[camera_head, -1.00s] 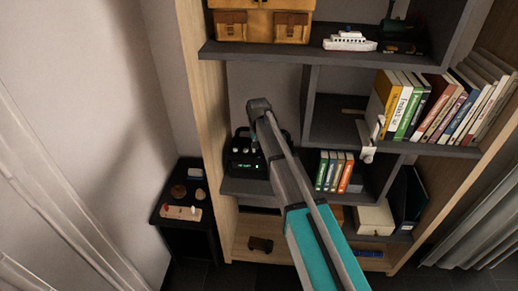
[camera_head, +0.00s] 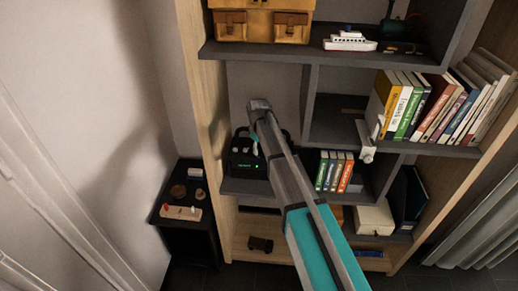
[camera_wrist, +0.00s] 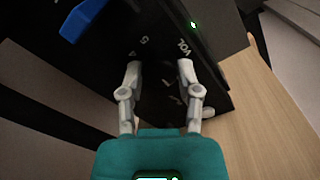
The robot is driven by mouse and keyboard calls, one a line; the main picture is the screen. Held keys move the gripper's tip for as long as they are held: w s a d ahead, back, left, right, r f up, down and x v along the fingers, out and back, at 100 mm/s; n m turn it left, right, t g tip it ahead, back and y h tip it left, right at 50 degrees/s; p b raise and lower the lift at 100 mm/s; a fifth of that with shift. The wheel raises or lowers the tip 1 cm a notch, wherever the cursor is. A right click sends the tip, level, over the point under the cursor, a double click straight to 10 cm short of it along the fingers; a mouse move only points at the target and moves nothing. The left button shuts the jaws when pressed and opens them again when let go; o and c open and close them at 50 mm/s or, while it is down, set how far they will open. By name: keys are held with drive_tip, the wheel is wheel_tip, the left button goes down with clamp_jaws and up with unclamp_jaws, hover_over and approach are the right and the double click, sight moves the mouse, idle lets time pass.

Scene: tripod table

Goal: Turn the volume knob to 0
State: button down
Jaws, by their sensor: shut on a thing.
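The black device with the volume knob (camera_head: 240,163) stands on a lower shelf in the head view, with pale knobs and a small green light. In the wrist view its black face (camera_wrist: 150,25) fills the upper middle, with white lettering including "VOL" and a lit green dot. My gripper (camera_wrist: 159,72) is up against this face, its two grey fingers on either side of a dark part near the "VOL" label. That part, the volume knob, hardly stands out from the black face, and its setting cannot be read. In the head view my arm hides most of the gripper.
A blue part (camera_wrist: 82,18) stands out at upper left in the wrist view. Shelf boards lie above and below the device; upright books (camera_head: 334,170) stand to its right. A small black side table (camera_head: 184,235) with small items is at left.

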drive_tip(key=shift+n, duration=1.1)
drive_tip(key=shift+c, duration=1.5)
unclamp_jaws()
drive_tip(key=shift+m, duration=0.4)
